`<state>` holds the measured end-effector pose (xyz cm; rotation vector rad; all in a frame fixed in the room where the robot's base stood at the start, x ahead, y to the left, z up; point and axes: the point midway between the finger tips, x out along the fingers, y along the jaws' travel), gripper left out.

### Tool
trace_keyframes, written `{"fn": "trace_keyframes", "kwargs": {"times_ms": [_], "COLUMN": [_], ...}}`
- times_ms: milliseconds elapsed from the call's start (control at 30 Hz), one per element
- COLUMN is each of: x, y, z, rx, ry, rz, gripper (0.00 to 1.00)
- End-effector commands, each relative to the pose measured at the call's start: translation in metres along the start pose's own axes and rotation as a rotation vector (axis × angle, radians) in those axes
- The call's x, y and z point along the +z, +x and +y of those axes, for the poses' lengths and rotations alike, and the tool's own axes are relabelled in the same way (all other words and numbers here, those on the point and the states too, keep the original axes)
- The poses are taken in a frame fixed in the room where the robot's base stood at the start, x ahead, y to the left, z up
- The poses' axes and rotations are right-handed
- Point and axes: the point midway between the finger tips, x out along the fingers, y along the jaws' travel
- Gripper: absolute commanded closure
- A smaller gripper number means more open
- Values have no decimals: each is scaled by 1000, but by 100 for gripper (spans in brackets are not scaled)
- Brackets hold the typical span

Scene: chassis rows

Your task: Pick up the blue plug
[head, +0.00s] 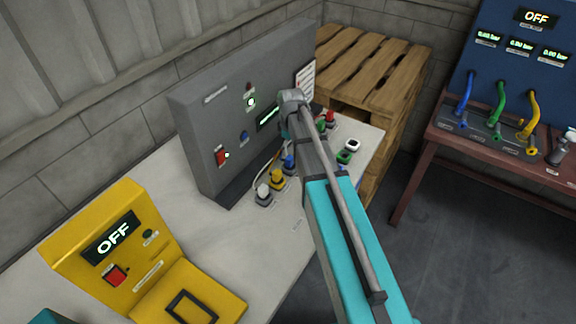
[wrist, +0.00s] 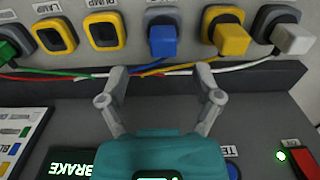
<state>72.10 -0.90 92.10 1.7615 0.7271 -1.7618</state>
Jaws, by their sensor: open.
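The blue plug (wrist: 163,42) sits in a dark socket at the top middle of the wrist view, between an empty socket and a yellow plug. In the head view the blue plug (head: 289,163) is on the white bench, just left of my arm. My gripper (wrist: 161,73) is open and empty in the wrist view. Its two fingers are spread apart and point toward the blue plug, with a gap between the fingertips and the plug. In the head view my arm covers the gripper.
A yellow plug (wrist: 233,40) and a white plug (wrist: 293,39) are on one side, an empty yellow-rimmed socket (wrist: 121,30) on the other. A yellow box (head: 125,255) stands on the bench; a wooden pallet (head: 375,60) is behind.

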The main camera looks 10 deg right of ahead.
Motion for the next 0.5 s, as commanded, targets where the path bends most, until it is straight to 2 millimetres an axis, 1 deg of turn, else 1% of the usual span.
{"fn": "trace_keyframes", "kwargs": {"times_ms": [300, 500], "x": [0, -1], "y": [0, 6], "z": [0, -1], "rx": [0, 0], "ry": [-1, -1], "rz": [0, 0], "gripper": [17, 17]}}
